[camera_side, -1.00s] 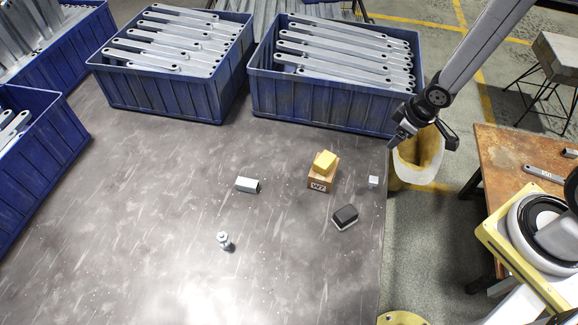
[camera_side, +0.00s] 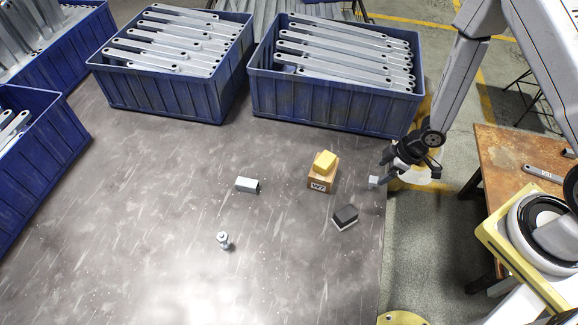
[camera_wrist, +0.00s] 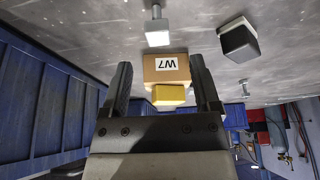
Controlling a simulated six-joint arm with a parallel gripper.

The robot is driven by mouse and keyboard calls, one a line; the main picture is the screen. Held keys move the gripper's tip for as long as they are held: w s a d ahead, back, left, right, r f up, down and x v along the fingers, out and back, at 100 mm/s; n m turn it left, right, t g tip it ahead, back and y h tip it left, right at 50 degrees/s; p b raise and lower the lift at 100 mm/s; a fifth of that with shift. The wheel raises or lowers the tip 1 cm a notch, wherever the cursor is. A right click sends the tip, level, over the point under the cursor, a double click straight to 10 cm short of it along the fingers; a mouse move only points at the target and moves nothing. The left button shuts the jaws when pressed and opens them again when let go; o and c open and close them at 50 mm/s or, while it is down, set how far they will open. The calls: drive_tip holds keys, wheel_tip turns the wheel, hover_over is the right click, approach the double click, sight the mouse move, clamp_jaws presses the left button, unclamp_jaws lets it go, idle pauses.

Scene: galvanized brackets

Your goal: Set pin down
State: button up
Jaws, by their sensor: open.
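A silvery bolt-like pin (camera_side: 224,240) stands on the grey table at the front left in the side view, well away from my gripper. A small light-grey square piece (camera_side: 374,182) is at the table's right edge. The wrist view, which is upside down, shows a light square-headed piece with a narrower stem (camera_wrist: 157,36); I cannot tell surely which piece this is. My gripper (camera_side: 387,170) is at the right table edge, close to the small square piece. In the wrist view its two dark fingers (camera_wrist: 160,68) are apart, with nothing held between them.
Blue bins of brackets (camera_side: 335,107) line the back. The front left table is mostly clear.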

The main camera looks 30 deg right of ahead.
sight(374, 179)
drive_tip(key=shift+x, duration=1.2)
drive_tip(key=shift+f, duration=0.1)
drive_tip(key=shift+x, duration=2.45)
drive_tip(key=shift+d+f, duration=0.1)
drive_tip(key=shift+d, duration=0.1)
clamp_jaws()
